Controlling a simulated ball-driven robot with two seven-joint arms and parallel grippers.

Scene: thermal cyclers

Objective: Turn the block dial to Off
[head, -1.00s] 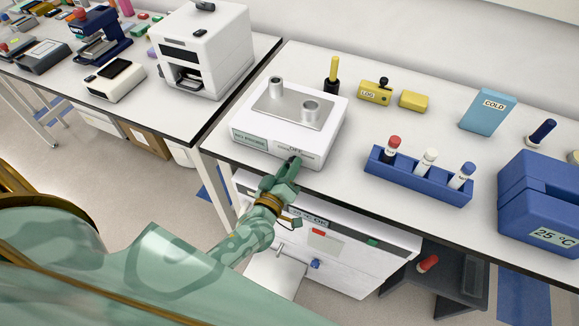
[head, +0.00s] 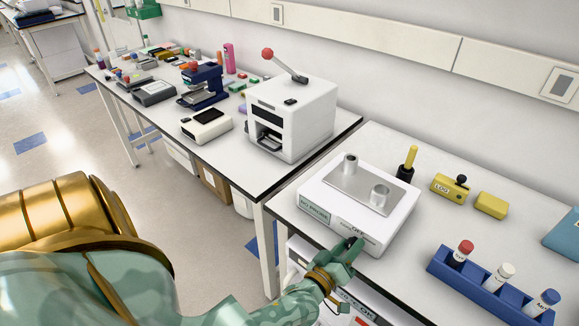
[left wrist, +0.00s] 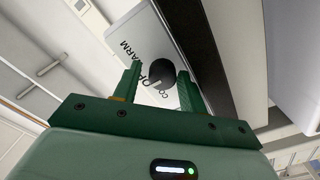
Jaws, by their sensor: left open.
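The white block unit (head: 325,200) sits near the front edge of the right table, with a metal plate and two metal cups on top. Its front panel has the labels "NO PROBE" and "OFF". My left gripper (head: 352,246) is at the right part of that panel and covers most of the dial. In the left wrist view, the round black dial knob (left wrist: 160,73) shows between the open fingers of my left gripper (left wrist: 158,78). "WARM" and part of "CO…" are printed around the knob. I cannot tell the dial's pointer position or whether the fingers touch it. My right gripper is not in view.
A blue rack (head: 467,282) with capped tubes stands to the right. A white machine with a red-knobbed lever (head: 293,118) stands on the left table.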

